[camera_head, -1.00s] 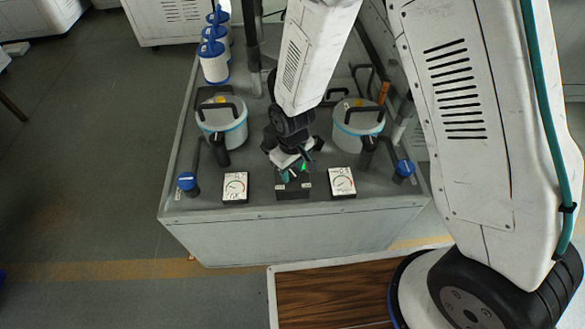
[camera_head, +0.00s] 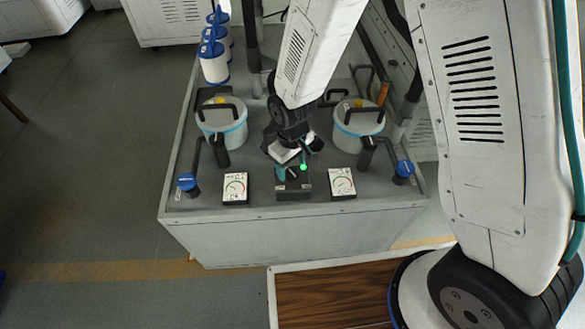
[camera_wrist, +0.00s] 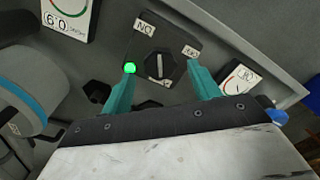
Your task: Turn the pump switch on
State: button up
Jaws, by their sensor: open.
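The pump switch (camera_head: 293,191) is a small dark box at the front middle of the grey cabinet top. The wrist view shows its black rotary knob (camera_wrist: 160,66) with a white mark. Two white labels sit by the knob; one reads ON upside down, and the other is too small to read surely. A round green lamp (camera_wrist: 129,67) glows at the knob's left; it also shows in the head view (camera_head: 303,167). My gripper (camera_wrist: 162,78) is open, with one teal finger on each side of the knob. I see gaps between fingers and knob, and nothing is held.
Dial gauges stand left (camera_head: 235,188) and right (camera_head: 342,183) of the switch. Behind are two lidded canisters (camera_head: 222,125) (camera_head: 358,128) with black handles. Blue-capped valves (camera_head: 187,182) (camera_head: 404,170) stand near the side edges. Blue and white filters (camera_head: 214,62) stand at the back left.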

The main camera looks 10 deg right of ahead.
aim_at(292, 173)
notch_tip(292, 173, up, 5)
jog(key=shift+r, duration=0.2)
dwell(0.5)
jog(key=s+d+r+m, duration=0.2)
jog(key=s+d+r, duration=0.4)
jog(key=r, duration=0.3)
jog(key=s+d+r+m+t, duration=0.1)
jog(key=s+d+r+m, duration=0.2)
jog(key=s+d+r, duration=0.4)
jog(key=s+d+r+m, duration=0.2)
jog(key=s+d+r, duration=0.5)
jog(key=r, duration=0.5)
jog(key=shift+s+d+r+m, duration=0.15)
jog(key=shift+d+m, duration=0.15)
jog(key=shift+d, duration=0.15)
